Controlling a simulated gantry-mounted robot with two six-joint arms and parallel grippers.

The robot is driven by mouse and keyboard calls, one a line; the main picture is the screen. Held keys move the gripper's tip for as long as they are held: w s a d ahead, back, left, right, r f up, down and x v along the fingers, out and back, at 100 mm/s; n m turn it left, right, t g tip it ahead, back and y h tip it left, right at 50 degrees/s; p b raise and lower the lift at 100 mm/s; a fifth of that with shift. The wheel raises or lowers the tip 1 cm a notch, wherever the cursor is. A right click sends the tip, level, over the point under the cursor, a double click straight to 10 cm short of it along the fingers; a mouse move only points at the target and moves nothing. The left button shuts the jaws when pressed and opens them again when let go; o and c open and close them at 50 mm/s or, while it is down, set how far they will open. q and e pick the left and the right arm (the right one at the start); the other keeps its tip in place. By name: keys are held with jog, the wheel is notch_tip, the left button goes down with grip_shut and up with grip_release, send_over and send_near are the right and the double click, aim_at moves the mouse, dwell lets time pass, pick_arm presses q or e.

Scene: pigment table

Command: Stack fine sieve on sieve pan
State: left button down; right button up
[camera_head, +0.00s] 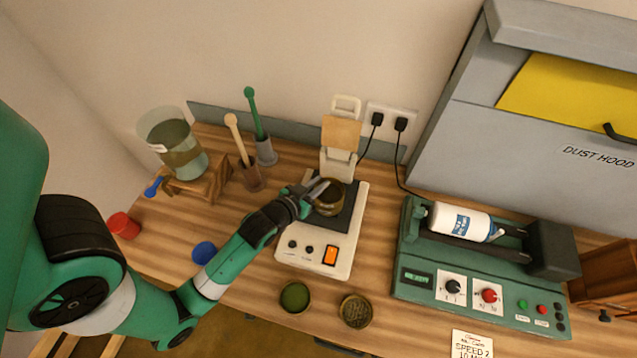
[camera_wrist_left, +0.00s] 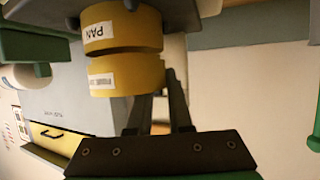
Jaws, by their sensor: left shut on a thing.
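The fine sieve (camera_head: 330,189) is a brass ring at the shaker plate, held in my left gripper (camera_head: 318,189). In the left wrist view, which looks upside down, the fine sieve (camera_wrist_left: 127,75) has a partly readable label and lines up with a second brass ring, the sieve pan (camera_wrist_left: 122,28), labelled PAN. A narrow dark band runs between them; I cannot tell if they touch. My left gripper (camera_wrist_left: 163,90) is shut on the fine sieve. The sieve pan is at the white shaker (camera_head: 317,249), mostly hidden in the head view. My right gripper is not in view.
A dish with green contents (camera_head: 295,297) and a mesh-bottomed sieve (camera_head: 355,311) lie at the front edge. A green roller machine (camera_head: 470,286) holding a white bottle (camera_head: 460,221) is at right. A glass jar (camera_head: 174,142) and pestle pots (camera_head: 250,175) stand back left.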

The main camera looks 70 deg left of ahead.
pick_arm(q)
jog(key=shift+f, duration=0.55)
dwell(0.5)
jog(key=c, duration=1.1)
grip_release()
jog(key=shift+s+d+r, duration=0.35)
jog(key=shift+s, duration=0.15)
jog(key=shift+p+v, duration=1.2)
jog(key=shift+v, duration=0.75)
jog(key=shift+p+v, duration=0.45)
jog(key=shift+v, duration=1.1)
jog(key=v, duration=0.2)
jog(key=shift+s+d, duration=0.2)
jog(key=shift+s, duration=0.1)
